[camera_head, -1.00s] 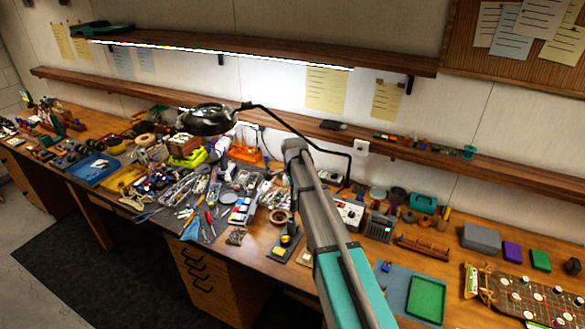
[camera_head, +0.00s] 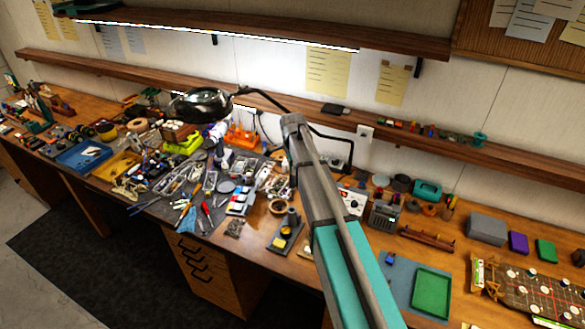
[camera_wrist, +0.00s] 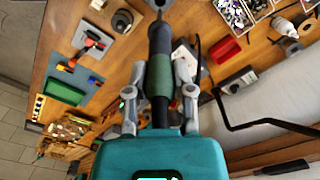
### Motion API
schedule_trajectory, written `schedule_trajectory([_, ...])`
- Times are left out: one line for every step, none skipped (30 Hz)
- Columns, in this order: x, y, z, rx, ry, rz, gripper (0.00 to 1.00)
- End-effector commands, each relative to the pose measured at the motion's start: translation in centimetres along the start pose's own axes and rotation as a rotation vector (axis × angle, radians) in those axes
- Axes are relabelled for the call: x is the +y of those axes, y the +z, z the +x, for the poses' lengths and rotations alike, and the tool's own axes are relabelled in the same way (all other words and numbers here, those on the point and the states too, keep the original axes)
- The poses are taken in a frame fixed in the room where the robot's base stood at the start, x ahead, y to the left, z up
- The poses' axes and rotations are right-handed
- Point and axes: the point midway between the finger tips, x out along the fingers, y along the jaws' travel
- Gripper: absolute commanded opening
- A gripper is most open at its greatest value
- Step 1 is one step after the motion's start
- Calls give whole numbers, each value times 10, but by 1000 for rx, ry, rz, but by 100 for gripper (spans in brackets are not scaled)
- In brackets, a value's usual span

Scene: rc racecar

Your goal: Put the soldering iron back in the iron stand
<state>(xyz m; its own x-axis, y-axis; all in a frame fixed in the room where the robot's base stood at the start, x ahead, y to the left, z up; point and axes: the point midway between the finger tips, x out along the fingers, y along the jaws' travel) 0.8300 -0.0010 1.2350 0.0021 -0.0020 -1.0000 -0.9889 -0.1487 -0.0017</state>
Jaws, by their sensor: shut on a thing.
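My gripper (camera_wrist: 160,98) is shut on the soldering iron (camera_wrist: 160,72), around its green and black handle. The iron points away from my wrist, towards the top of the wrist view, over the bench. Its far end is near the top edge of that view, so the tip is hard to make out. In the head view my arm hides the gripper and the iron. What looks like the iron stand (camera_head: 285,238), a dark base with a yellow sponge and an upright holder, stands near the bench's front edge, left of my arm. I cannot surely pick it out in the wrist view.
A tape roll (camera_head: 278,206) lies behind the stand. Tools and parts crowd the bench to the left. A blue mat with a green tray (camera_head: 431,293) lies at the right. A magnifier lamp (camera_head: 200,104) hangs over the bench. A red box (camera_wrist: 222,50) shows in the wrist view.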

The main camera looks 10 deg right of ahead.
Motion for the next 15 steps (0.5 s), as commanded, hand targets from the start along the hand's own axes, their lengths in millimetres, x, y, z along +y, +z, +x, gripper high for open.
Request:
schedule_trajectory([0,1,1,0,0,-2,0])
schedule_trajectory([0,2,2,0,0,-2,0])
schedule_trajectory([0,2,3,0,0,-3,0])
schedule_trajectory([0,2,4,0,0,-3,0])
schedule_trajectory([0,3,5,0,0,-4,0])
schedule_trajectory([0,3,7,0,0,-4,0])
schedule_trajectory([0,3,9,0,0,-4,0])
schedule_trajectory([0,3,10,0,0,-4,0])
schedule_trajectory([-1,3,13,0,0,-4,0])
schedule_trajectory([-1,3,15,0,0,-5,0])
schedule_trajectory([-1,3,17,0,0,-5,0])
schedule_trajectory([-1,4,20,0,0,-5,0])
schedule_trajectory([-1,4,22,0,0,-5,0])
schedule_trajectory([0,4,24,0,0,-5,0])
schedule_trajectory([-1,4,27,0,0,-5,0])
